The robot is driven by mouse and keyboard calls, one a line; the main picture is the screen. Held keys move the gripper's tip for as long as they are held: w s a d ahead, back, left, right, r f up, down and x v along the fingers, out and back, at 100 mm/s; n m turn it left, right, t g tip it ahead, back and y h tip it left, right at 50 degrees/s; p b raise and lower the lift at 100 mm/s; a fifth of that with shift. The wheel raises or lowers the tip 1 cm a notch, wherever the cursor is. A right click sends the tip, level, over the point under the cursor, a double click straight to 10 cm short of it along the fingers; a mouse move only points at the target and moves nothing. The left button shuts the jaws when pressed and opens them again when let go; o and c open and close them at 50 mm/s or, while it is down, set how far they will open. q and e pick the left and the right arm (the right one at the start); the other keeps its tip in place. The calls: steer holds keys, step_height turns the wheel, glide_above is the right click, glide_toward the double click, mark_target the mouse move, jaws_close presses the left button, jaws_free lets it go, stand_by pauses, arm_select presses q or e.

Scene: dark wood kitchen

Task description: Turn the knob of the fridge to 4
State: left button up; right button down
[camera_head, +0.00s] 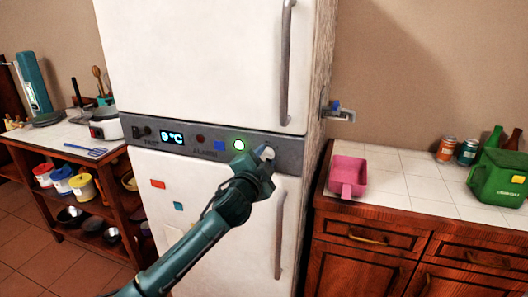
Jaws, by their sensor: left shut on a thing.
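The white fridge (205,62) stands in the middle, with a grey control panel (300,152) between its upper and lower doors. The panel has a display (172,137) that reads about 0 °C, a lit green round button and a blue square. My left gripper (267,153) is at the right part of the panel, shut on the fridge knob (270,153). The knob is mostly hidden by the gripper, and its number marks cannot be read. My right gripper is not in view.
A counter on the right holds a pink scoop-like container (348,174), cans (467,151) and a green container (498,178). A vertical handle (279,235) is on the lower door, below my gripper. A shelf table (25,139) with kitchenware stands left.

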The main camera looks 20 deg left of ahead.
arm_select(q)
steer(key=m+p, duration=0.2)
steer(key=m, duration=0.2)
steer(key=shift+m, duration=0.4)
steer(key=m, duration=0.4)
steer(key=shift+m, duration=0.3)
steer(key=m, duration=0.5)
steer(key=shift+f, duration=0.1)
steer(key=shift+f+m, duration=0.1)
steer(key=shift+m, duration=2.4)
steer(key=o, duration=1)
steer(key=shift+c, duration=0.2)
